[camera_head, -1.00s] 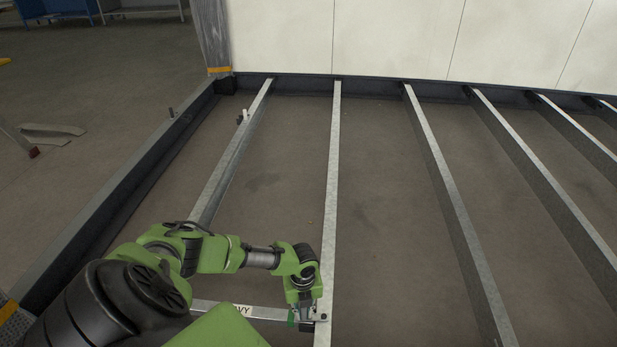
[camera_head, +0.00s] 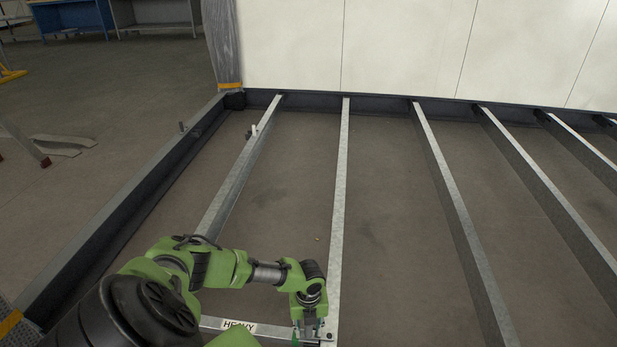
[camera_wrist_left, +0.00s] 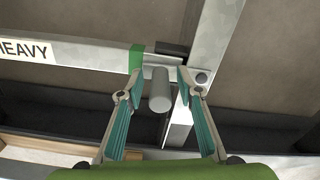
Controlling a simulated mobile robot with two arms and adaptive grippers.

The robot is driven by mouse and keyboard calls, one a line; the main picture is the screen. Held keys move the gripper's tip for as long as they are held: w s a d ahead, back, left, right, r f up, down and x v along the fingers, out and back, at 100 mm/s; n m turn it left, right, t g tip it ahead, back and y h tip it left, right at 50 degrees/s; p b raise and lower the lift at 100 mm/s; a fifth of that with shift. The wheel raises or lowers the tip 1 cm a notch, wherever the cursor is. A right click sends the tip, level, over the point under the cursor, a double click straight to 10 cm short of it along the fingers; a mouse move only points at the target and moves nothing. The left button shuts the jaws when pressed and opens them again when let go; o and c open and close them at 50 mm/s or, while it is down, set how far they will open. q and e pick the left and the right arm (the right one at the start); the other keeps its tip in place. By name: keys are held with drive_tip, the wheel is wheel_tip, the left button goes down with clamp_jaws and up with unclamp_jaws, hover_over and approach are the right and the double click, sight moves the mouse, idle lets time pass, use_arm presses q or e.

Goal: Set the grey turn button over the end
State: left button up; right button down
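A short grey cylinder (camera_wrist_left: 159,90), which looks like the knob of the turn button, stands between the fingers of my left gripper (camera_wrist_left: 158,82) in the left wrist view. The fingers are open, one on each side, with gaps visible. A pale bar (camera_wrist_left: 85,54) labelled HEAVY ends in a green band beside the cylinder, close to a metal joist (camera_wrist_left: 218,45). In the head view the bar (camera_head: 270,330) meets the joist (camera_head: 340,205) near my left gripper (camera_head: 309,332). The button is too small to tell there. My right gripper is not in view.
More parallel joists (camera_head: 460,220) run to the right, with open gaps between them. A frame beam (camera_head: 110,205) lies on the left. A white wall (camera_head: 400,45) closes the back. A small upright peg (camera_head: 254,130) stands by the left joist.

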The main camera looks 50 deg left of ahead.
use_arm(q)
wheel_tip(320, 180, up, 12)
idle(0.6)
idle(0.5)
